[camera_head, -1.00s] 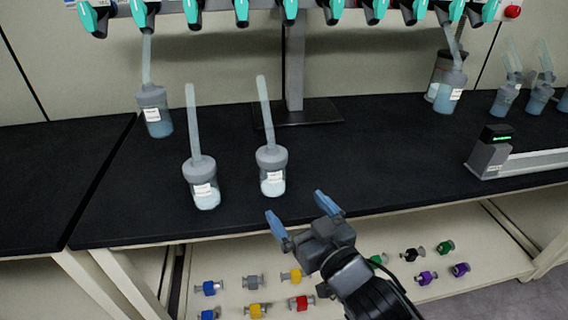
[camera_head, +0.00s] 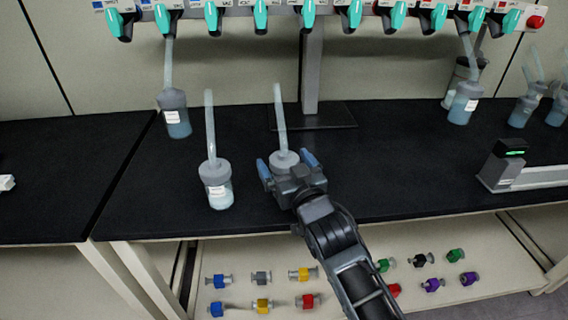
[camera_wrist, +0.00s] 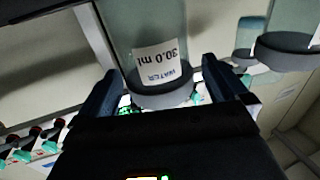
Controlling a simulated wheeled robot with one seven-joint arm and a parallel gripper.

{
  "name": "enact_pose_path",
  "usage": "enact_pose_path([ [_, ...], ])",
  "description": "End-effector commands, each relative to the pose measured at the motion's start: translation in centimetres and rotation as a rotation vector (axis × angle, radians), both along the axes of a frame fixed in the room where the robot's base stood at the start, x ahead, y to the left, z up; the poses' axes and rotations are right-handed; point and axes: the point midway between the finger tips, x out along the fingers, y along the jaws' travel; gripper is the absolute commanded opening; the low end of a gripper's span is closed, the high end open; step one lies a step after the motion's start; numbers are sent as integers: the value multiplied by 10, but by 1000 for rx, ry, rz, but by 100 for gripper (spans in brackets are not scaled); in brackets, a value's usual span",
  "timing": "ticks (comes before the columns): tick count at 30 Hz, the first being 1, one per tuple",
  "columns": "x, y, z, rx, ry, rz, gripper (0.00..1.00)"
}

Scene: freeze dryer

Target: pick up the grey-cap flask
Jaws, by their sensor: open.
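Several flasks have grey caps and upright clear tubes. One grey-cap flask (camera_head: 284,158) stands near the front of the black bench, its lower body hidden behind my gripper (camera_head: 286,166). My gripper is open, with one blue-tipped finger on each side of this flask. In the wrist view, the flask (camera_wrist: 158,28) appears between the two fingers, upside down, with a label reading "WATER 30.0 ml". I cannot tell whether the fingers touch it. A second grey-cap flask (camera_head: 216,184) stands to its left, and a third flask (camera_head: 174,114) stands farther back left.
A row of teal valves (camera_head: 308,14) hangs above. More flasks (camera_head: 463,103) stand at the back right, and a grey device (camera_head: 501,168) sits at right. Coloured fittings (camera_head: 301,274) lie on the lower shelf.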

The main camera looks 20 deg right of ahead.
Motion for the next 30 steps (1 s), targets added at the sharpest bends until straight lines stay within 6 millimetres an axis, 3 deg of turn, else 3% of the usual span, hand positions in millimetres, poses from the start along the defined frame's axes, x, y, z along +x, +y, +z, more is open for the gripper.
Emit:
enact_pose_path([
  [8, 4, -1, -1, 0, 0, -1, 100],
  [30, 3, -1, -1, 0, 0, 0, 30],
])
